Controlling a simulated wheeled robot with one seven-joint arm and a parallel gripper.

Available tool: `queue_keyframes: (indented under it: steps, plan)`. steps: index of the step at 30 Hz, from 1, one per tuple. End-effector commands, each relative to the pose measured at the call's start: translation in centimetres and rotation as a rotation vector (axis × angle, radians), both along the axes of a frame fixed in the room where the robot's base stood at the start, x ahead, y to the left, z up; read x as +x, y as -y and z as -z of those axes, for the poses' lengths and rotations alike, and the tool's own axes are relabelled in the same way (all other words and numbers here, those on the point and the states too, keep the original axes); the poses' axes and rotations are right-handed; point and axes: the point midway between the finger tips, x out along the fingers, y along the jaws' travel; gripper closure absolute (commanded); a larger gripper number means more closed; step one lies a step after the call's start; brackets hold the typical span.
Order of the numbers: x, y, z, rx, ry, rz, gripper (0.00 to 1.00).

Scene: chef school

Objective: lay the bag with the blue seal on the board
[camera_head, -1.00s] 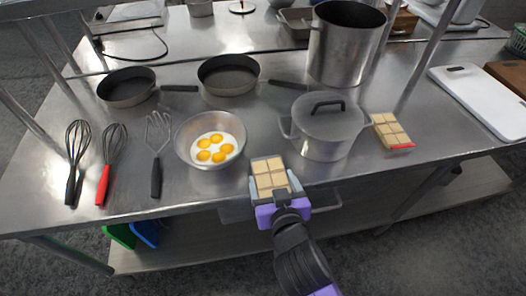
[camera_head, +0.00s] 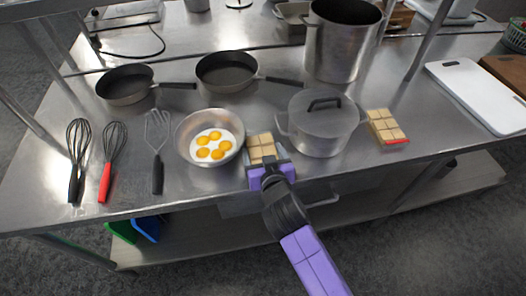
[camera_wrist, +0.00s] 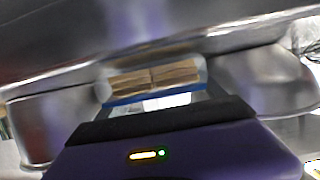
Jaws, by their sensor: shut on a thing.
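My gripper (camera_head: 267,163) is shut on a bag of tan blocks (camera_head: 262,146), in front of the lidded pot and right of the egg bowl. In the wrist view the bag (camera_wrist: 153,78) has a blue seal (camera_wrist: 155,98) along its near edge, between my gripper's fingers (camera_wrist: 157,104). Whether the bag touches the table is unclear. A second similar bag (camera_head: 385,126), with a red seal, lies right of the lidded pot. A white board (camera_head: 478,95) lies at the far right, with a brown wooden board (camera_head: 508,72) beside it.
A bowl of egg yolks (camera_head: 184,130) stands left of my gripper. The lidded pot (camera_head: 319,130) stands between it and the red-sealed bag; a tall pot (camera_head: 341,50) is behind. Two pans (camera_head: 225,72) and several utensils (camera_head: 112,150) occupy the left. Steel shelf posts (camera_head: 428,45) rise near the boards.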

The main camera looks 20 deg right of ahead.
Motion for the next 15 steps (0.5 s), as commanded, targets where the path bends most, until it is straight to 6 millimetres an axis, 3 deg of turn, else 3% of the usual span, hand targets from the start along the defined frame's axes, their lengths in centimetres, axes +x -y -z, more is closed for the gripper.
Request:
queue_keyframes:
  steps: [5, 6, 15]
  plan:
    - [-0.01, -0.01, 0.37, 0.000, 0.001, 0.000, 0.66]
    - [-0.02, -0.01, 0.28, 0.000, 0.000, 0.000, 0.16]
    - [-0.03, -0.01, 0.23, 0.000, 0.000, 0.000, 0.13]
